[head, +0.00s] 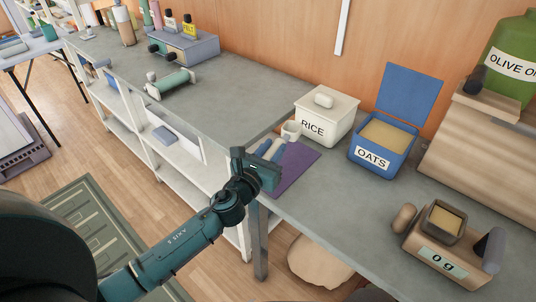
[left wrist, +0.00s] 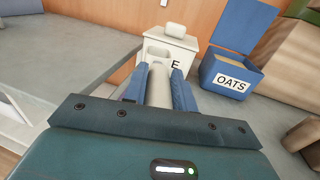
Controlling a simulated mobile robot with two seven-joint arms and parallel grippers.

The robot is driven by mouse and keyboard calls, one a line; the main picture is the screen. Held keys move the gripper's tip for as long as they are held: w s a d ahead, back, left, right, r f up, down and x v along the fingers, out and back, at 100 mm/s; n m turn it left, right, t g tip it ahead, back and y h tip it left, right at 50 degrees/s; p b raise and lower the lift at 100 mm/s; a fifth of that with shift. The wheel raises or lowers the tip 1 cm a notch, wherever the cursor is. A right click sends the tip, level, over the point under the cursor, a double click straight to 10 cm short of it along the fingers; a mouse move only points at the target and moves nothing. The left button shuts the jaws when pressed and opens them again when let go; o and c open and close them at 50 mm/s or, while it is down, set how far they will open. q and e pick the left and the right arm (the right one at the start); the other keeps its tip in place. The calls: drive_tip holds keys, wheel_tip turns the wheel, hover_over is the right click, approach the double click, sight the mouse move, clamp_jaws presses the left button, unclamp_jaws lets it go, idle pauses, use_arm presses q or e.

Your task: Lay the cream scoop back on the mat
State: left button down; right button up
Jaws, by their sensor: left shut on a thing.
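The cream scoop (head: 291,130) is in my left gripper (head: 272,149), whose blue fingers are shut on its handle. In the left wrist view the scoop's handle (left wrist: 158,86) lies between the two fingertips (left wrist: 159,90), with the bowl pointing away, toward the rice bin. The purple mat (head: 300,165) lies on the grey counter, beneath and to the right of the gripper in the head view. The gripper hides part of the mat. I cannot tell whether the scoop touches the mat. My right gripper is not in view.
A cream RICE bin (head: 325,116) with its lid on stands behind the scoop. An open blue OATS bin (head: 382,142) stands to its right. A scale (head: 440,256) with a small filled container is at the front right. Bare counter lies between mat and scale.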

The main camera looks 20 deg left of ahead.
use_arm(q)
drive_tip(key=shift+w+a, duration=0.1)
drive_tip(key=shift+w, duration=0.45)
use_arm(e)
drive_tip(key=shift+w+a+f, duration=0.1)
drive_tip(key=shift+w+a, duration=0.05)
use_arm(q)
drive_tip(key=shift+f, duration=0.1)
